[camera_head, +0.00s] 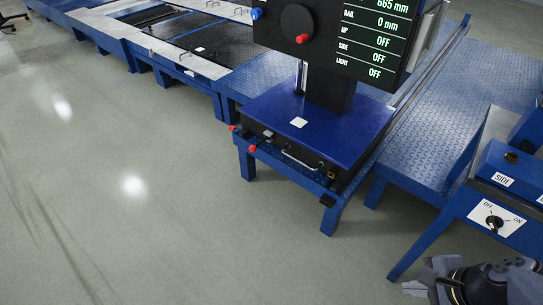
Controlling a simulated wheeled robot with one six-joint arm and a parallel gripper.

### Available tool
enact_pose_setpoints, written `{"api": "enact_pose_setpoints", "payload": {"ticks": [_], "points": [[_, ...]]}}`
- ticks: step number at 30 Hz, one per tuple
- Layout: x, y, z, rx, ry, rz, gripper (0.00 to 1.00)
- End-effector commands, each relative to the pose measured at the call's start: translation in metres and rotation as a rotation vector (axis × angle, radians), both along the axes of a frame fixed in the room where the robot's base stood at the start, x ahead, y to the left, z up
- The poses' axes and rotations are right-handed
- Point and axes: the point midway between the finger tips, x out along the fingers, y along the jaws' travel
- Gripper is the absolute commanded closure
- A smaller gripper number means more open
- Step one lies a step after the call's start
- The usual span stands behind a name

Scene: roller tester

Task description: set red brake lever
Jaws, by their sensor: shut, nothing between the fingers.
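Two small red knobs show low on the left side of the blue cart (318,130): one at the corner (232,128) and one nearer the front (252,149). A third red knob (302,38) sits on a black round handwheel (297,20) on the cart's column. I cannot tell for sure which red knob belongs to the brake lever. My gripper (418,288) is at the bottom right, low down, well apart from the cart and every red knob. It is shut and empty.
A display (378,38) on the column reads 665 mm, rail 0 mm, and UP, SIDE and LIGHT OFF. A blue panel at right carries an OFF/ON switch (494,222), close above my arm. Blue platforms (455,110) stand behind. The grey floor (150,220) at left is clear.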

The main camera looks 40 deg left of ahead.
Motion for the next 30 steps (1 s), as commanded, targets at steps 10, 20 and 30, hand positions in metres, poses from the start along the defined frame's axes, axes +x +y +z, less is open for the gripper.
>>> {"api": "enact_pose_setpoints", "payload": {"ticks": [10, 20, 30], "points": [[0.067, 0.041, -0.144, 0.241, 0.281, -0.498, 1.00], [0.103, 0.058, -0.209, 0.352, 0.443, -0.776, 1.00], [0.106, 0.058, -0.210, 0.361, 0.457, -0.799, 1.00]]}}
